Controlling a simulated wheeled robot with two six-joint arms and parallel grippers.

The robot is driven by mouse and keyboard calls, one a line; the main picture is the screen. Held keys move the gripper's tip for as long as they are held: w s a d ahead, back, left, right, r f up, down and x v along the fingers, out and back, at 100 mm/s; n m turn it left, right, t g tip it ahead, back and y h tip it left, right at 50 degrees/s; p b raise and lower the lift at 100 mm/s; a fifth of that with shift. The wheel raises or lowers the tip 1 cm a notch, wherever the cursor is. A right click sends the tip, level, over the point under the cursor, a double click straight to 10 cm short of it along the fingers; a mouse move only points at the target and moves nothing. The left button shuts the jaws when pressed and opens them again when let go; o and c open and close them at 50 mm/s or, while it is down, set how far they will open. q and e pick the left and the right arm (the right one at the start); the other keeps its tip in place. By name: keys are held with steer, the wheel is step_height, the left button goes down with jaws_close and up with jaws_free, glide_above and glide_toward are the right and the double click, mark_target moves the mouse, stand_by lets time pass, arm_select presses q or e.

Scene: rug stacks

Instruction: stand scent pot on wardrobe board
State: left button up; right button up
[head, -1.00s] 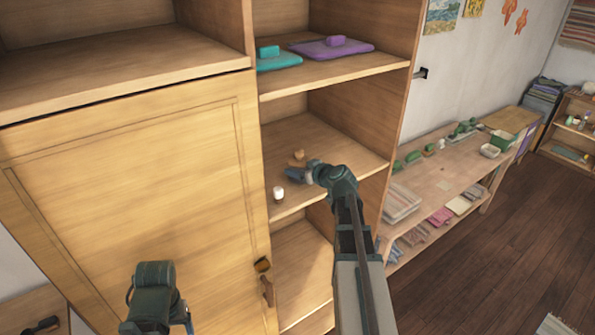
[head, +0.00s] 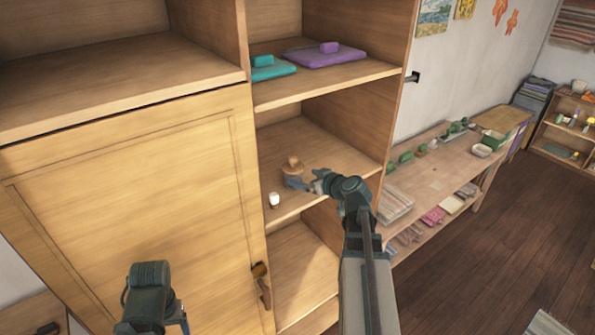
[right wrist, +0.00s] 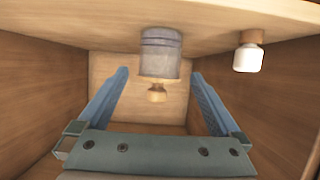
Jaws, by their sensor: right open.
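The scent pot (head: 293,180), grey-blue with a tan knobbed lid, stands upright on the middle wardrobe board (head: 325,150). In the right wrist view, which is upside down, the pot (right wrist: 160,55) sits on the board (right wrist: 110,25) with its knob pointing down in the picture. My right gripper (head: 314,186) is open and just to the right of the pot in the head view. In the right wrist view its fingers (right wrist: 158,85) are spread wide, with clear gaps on both sides of the pot. My left gripper (head: 183,318) is at the bottom edge, its fingers mostly hidden.
A small white piece with a wooden base (head: 274,199) stands on the same board near its front edge, left of the pot. A closed door (head: 130,200) fills the left.

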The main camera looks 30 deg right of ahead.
mark_target(298, 176)
steer(key=shift+p+v, duration=0.55)
steer(key=shift+v, duration=1.6)
steer(key=shift+w, duration=0.1)
steer(key=b+x, duration=0.4)
steer(key=x, duration=0.7)
steer(key=shift+w+f+b, duration=0.2)
steer(key=shift+w+b, duration=0.15)
steer(key=shift+w+f, duration=0.1)
steer(key=shift+f, duration=0.05)
